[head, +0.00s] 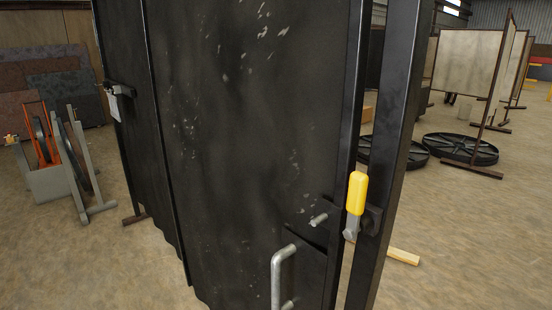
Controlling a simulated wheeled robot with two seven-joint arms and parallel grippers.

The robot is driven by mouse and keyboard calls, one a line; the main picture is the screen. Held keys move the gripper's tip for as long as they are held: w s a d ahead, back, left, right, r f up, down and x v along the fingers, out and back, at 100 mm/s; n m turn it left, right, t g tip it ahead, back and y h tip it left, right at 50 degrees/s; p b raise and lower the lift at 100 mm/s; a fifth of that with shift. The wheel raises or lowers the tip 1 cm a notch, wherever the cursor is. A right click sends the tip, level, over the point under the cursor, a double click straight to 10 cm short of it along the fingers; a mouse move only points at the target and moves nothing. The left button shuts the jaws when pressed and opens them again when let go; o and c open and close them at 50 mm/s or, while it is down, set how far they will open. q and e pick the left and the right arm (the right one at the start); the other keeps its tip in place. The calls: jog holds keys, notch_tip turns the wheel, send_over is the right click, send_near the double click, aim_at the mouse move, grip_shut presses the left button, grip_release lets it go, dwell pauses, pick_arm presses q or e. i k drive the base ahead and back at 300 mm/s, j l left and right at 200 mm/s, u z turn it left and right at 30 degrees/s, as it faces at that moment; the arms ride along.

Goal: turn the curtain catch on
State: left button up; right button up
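The curtain catch has a yellow handle (356,193) that stands upright on a grey metal pivot, fixed to a dark steel post (391,140) at the right. A short metal pin (318,220) sticks out from the edge of the black curtain panel (250,130), just left of the catch. The yellow handle and the pin look apart. A grey bar handle (278,275) is on the panel's lower part, cut off by the bottom of the view. Neither of my grippers is in view.
A narrow gap separates the panel's edge from the post. Reel stands (72,165) are at the left. Black spoked reels (460,149) lie on the floor behind at the right, near pale screens (467,62). A wooden piece (403,256) lies beside the post. Open floor is at the lower right.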

aim_at(359, 182)
jog(key=i+j+z, duration=0.1)
jog(key=z, duration=1.9)
jog(key=j+z, duration=0.35)
jog(key=z, duration=0.15)
jog(key=k+j+z, duration=0.15)
jog(key=j+z, duration=0.3)
jog(key=k+j+z, duration=0.15)
jog(key=z, duration=0.35)
jog(key=k+j+z, duration=0.2)
jog(key=z, duration=0.25)
jog(key=j, duration=0.1)
